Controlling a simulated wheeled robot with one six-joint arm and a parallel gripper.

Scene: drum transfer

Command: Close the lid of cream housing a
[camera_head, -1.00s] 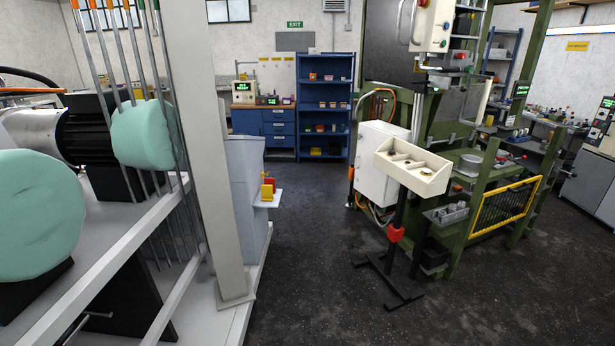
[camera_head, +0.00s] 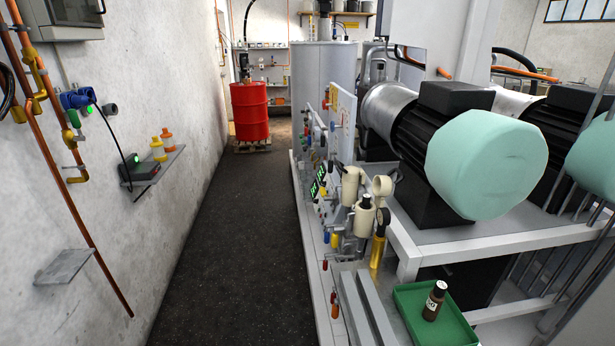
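Cream-coloured parts stand in a cluster at the near end of the machine panel. One is an upright cream cylinder (camera_head: 350,186). Another cream body (camera_head: 364,216) with a dark top sits just in front of it. A cream ring-shaped part (camera_head: 382,187) stands upright to the right, above a yellow handle (camera_head: 377,250). I cannot tell which of these is housing a, or whether the ring is a raised lid. My gripper is not in view.
A narrow dark floor aisle (camera_head: 225,250) runs clear between the left wall and the machine. A red drum (camera_head: 249,112) stands on a pallet at its far end. A small wall shelf (camera_head: 65,266) juts out at left. A green tray (camera_head: 413,300) holds a brown bottle (camera_head: 434,300).

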